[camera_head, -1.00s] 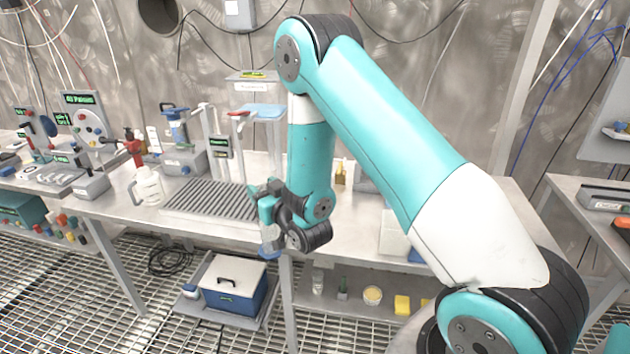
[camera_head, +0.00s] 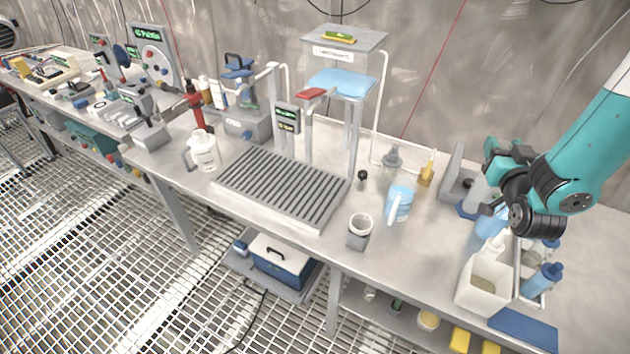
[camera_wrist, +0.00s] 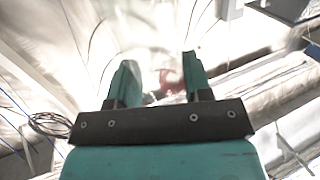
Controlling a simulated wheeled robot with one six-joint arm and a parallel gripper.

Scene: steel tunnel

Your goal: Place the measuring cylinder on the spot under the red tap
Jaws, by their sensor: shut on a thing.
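My gripper (camera_head: 492,192) is at the right of the head view, over the bench's right part. It is shut on the measuring cylinder (camera_head: 478,194), a clear tube with a blue base, tilted and partly hidden by the gripper. In the wrist view a pale, blurred clear shape (camera_wrist: 150,72) shows between the fingers (camera_wrist: 155,85). I cannot make out a marked spot.
A blue-filled jug (camera_head: 400,203), a grey cup (camera_head: 360,230) and a yellow bottle (camera_head: 427,170) stand between my gripper and the tray. A white bin (camera_head: 482,284) and bottles (camera_head: 541,281) are below my gripper. A white jug (camera_head: 204,152) stands left of the tray.

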